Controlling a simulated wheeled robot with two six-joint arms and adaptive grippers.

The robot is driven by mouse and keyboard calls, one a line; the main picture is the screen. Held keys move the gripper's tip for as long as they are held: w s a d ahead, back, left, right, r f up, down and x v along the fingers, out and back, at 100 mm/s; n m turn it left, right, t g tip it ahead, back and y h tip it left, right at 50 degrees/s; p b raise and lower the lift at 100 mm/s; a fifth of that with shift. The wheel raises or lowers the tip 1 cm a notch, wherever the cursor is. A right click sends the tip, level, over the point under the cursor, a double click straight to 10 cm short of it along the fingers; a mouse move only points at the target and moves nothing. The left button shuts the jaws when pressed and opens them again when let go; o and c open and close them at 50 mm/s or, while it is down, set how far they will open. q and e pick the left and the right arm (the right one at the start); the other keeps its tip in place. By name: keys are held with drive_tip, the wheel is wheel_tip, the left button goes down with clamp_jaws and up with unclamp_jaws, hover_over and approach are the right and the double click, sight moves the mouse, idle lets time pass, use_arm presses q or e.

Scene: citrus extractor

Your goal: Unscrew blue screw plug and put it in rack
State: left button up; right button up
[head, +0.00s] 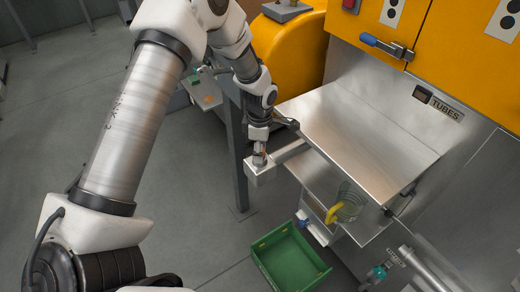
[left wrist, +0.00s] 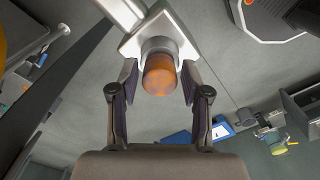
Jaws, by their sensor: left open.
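My left gripper (left wrist: 147,88) is open in the left wrist view. Its two fingers stand on either side of an orange-brown cylinder (left wrist: 159,75) that sticks out of a grey collar on a metal bracket (left wrist: 126,12). A gap shows on both sides, so the fingers do not grip it. In the head view the left gripper (head: 259,150) is at the end of the same bracket (head: 290,151). The cylinder looks orange, and I see no clearly blue screw plug. I cannot tell which thing is the rack. My right gripper is not in view.
A steel machine with a sloping metal top (head: 350,125) stands right of the bracket. A green crate (head: 257,262) is on the floor below. Open grey floor lies left.

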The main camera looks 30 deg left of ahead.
use_arm(q)
drive_tip(key=m, duration=0.6)
drive_tip(key=shift+m, duration=0.4)
drive_tip(key=m, duration=0.5)
drive_tip(key=c, duration=0.6)
drive_tip(key=n, duration=1.1)
drive_tip(key=shift+n, duration=0.4)
drive_tip(key=o, duration=0.6)
